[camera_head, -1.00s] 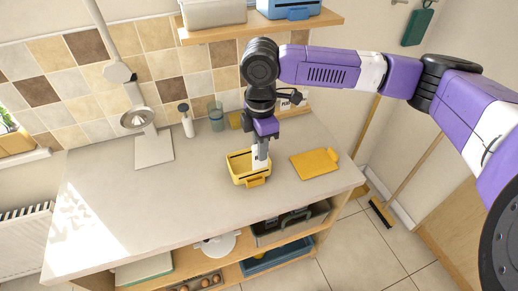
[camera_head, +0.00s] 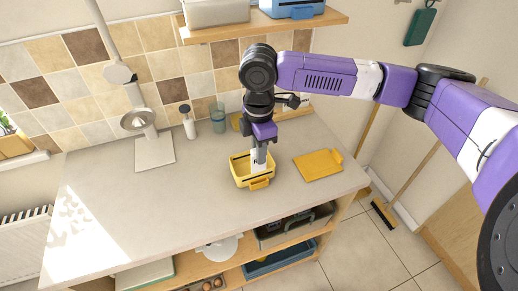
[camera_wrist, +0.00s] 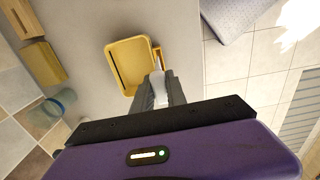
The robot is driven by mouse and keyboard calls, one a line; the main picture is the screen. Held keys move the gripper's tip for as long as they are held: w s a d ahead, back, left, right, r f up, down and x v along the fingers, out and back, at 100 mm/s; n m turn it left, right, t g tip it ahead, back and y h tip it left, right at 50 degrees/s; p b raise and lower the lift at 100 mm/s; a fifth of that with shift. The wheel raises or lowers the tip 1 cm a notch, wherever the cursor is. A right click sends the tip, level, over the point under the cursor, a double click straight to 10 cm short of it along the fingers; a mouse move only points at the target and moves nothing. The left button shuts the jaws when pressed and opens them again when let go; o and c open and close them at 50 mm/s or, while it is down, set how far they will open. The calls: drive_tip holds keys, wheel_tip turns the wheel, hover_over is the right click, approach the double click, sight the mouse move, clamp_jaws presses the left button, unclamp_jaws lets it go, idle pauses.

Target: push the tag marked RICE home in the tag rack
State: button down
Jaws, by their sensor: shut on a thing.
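My gripper (camera_head: 260,166) points down at the yellow open box (camera_head: 240,178) on the counter. Its fingers are closed on a small whitish piece (camera_wrist: 158,71), mostly hidden between them. I cannot read any lettering, so I cannot tell whether it is the RICE tag. In the wrist view the fingertips (camera_wrist: 160,80) are beside the box (camera_wrist: 128,66), near its handle side; contact is unclear. A low wooden strip (camera_head: 296,113) by the back wall is partly behind my arm; I cannot tell whether it is the tag rack.
A yellow board (camera_head: 318,165) lies right of the box. A soap bottle (camera_head: 188,122), a greenish glass (camera_head: 217,117) and a lamp (camera_head: 153,150) stand along the back. A shelf (camera_head: 270,27) hangs above.

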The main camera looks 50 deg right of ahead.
sight(259, 172)
drive_tip(key=shift+f+b, duration=0.95)
drive_tip(key=shift+f, duration=1)
drive_tip(key=shift+f+b, duration=0.6)
drive_tip(key=shift+f, duration=1.2)
idle(0.8)
drive_tip(key=c, duration=1.3)
unclamp_jaws()
drive_tip(key=shift+o, duration=0.2)
drive_tip(key=shift+r+b, duration=0.6)
drive_tip(key=shift+r, duration=3.3)
